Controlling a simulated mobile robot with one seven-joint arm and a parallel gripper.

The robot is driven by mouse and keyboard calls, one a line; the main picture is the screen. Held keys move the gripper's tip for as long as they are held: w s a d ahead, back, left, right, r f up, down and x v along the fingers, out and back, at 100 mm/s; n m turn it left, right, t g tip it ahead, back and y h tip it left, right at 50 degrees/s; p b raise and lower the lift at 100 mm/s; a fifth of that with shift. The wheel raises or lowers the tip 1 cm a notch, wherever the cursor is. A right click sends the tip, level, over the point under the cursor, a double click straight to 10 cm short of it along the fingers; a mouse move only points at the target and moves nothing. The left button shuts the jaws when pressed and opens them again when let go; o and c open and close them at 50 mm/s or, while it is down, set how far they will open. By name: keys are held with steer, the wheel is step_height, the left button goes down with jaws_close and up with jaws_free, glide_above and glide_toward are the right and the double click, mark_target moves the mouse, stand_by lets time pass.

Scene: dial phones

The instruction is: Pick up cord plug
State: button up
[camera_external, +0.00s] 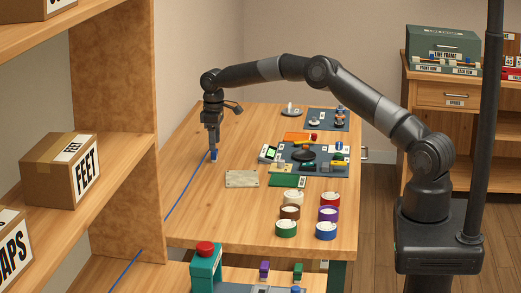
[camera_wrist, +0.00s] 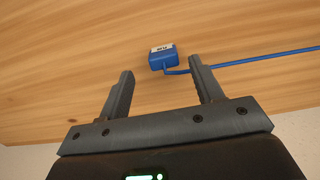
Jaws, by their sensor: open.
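The cord plug is a small blue block with a white label. In the wrist view the plug (camera_wrist: 163,57) lies on the wooden table, just beyond the fingertips and roughly between their lines. A blue cord (camera_wrist: 265,57) runs from it to the right, passing beyond the right fingertip. My gripper (camera_wrist: 160,74) is open and empty, pointing at the plug. In the external view my gripper (camera_external: 213,148) points down at the table's left part, and the plug (camera_external: 214,155) shows at its tips. The cord (camera_external: 185,196) runs toward the front left. Contact with the plug cannot be told.
The wooden table (camera_external: 215,225) is clear around the plug. A beige plate (camera_external: 242,179) lies to the right, with dark mats and small parts farther right. Several coloured round containers (camera_external: 290,212) stand near the front. A shelf (camera_external: 112,120) with boxes stands at the left.

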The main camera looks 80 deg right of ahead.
mark_target(214, 156)
steer(key=f, duration=0.4)
steer(key=shift+a+f, duration=0.1)
steer(key=shift+a, duration=0.15)
steer(key=c, duration=1.1)
